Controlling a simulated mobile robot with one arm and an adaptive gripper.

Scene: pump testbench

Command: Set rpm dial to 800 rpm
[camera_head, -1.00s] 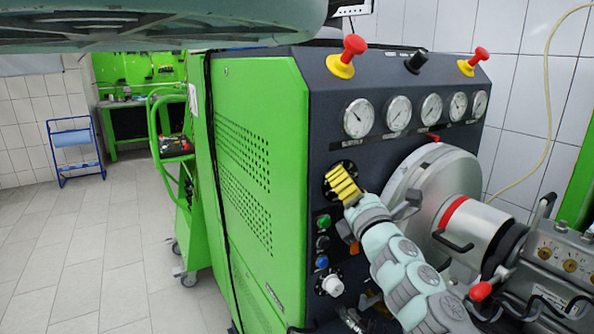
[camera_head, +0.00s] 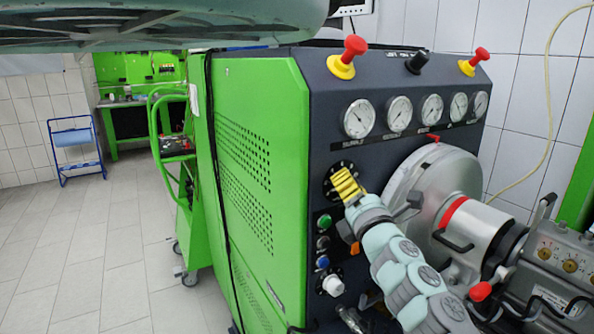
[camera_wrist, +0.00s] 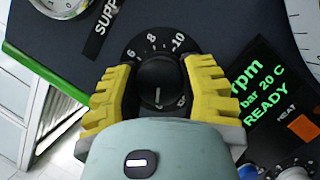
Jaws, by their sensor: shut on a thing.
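The dial is a round black knob (camera_wrist: 160,88) on a black scale plate with white marks; 6, 8 and 10 can be read along its upper edge in the wrist view. A short white line shows on the lower part of the knob; the scale there is partly hidden. My gripper (camera_wrist: 159,85) has its two yellow ribbed fingers shut on the knob, one on each side. In the head view my gripper (camera_head: 346,186) is at the dial's black plate (camera_head: 329,181) on the dark panel, covering most of it.
A display (camera_wrist: 258,92) beside the dial shows green "rpm", "bar 20 C" and "READY". An orange switch (camera_wrist: 303,128) and a white knob (camera_head: 333,285) are close by. Gauges (camera_head: 358,118) sit above, and a large grey disc (camera_head: 405,190) stands to the right.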

